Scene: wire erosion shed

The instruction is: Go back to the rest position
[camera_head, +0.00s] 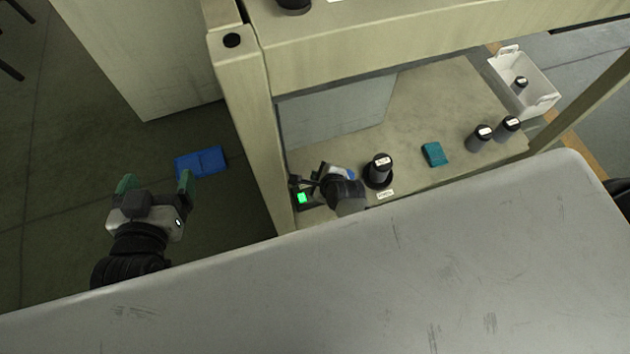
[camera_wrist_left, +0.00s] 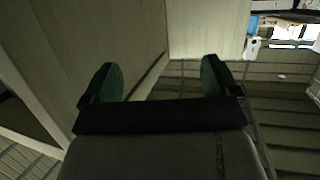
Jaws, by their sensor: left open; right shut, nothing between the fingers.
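My left gripper (camera_head: 156,182) is at the left of the head view, over the dark floor, left of the shelf post. Its two green-padded fingers are apart with nothing between them; they also show spread in the left wrist view (camera_wrist_left: 160,80).
A blue object (camera_head: 201,162) lies on the floor.

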